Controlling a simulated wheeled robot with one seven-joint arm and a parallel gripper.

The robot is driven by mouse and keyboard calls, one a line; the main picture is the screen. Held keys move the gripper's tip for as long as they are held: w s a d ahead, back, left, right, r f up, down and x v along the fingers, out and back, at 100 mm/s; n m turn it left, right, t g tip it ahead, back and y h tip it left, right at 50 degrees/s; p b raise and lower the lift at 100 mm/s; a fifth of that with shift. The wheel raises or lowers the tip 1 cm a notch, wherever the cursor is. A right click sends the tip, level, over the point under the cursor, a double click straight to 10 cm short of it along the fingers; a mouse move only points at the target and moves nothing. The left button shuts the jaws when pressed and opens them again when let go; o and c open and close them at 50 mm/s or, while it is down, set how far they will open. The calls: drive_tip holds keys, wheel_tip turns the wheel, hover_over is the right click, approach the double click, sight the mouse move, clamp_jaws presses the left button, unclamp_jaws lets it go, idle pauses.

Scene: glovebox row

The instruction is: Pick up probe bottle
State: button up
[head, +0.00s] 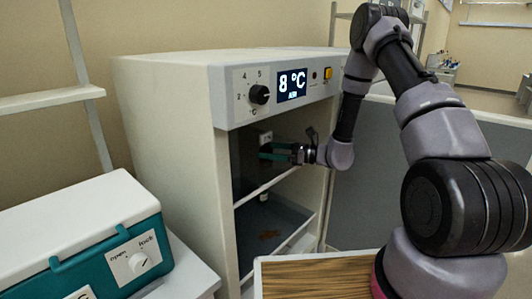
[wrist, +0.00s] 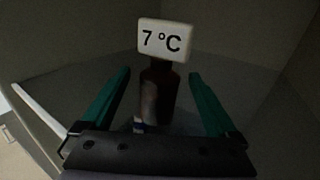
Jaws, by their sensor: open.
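The probe bottle (wrist: 158,95) is dark brown and upright inside the dim cabinet, in the wrist view. A white display reading 7 °C (wrist: 161,40) sits at its top. My gripper (wrist: 160,74) is open, with a teal finger on each side of the bottle in the picture and visible gaps to both. How deep the bottle sits between the fingers is hard to tell. In the head view my gripper (head: 264,151) reaches into the open cabinet above the upper shelf edge. The bottle is mostly dark or hidden there; the small white display (head: 265,137) shows just behind the fingers.
The cabinet (head: 170,130) has a panel with a knob and an 8 °C display (head: 291,85) above the opening. A shelf edge (head: 270,187) runs below my gripper. A teal box with a white lid (head: 80,220) stands at left. A wooden surface (head: 315,277) lies in front.

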drive_tip(key=shift+w+a, duration=0.15)
drive_tip(key=shift+a, duration=0.4)
clamp_jaws()
drive_tip(key=shift+r, duration=0.1)
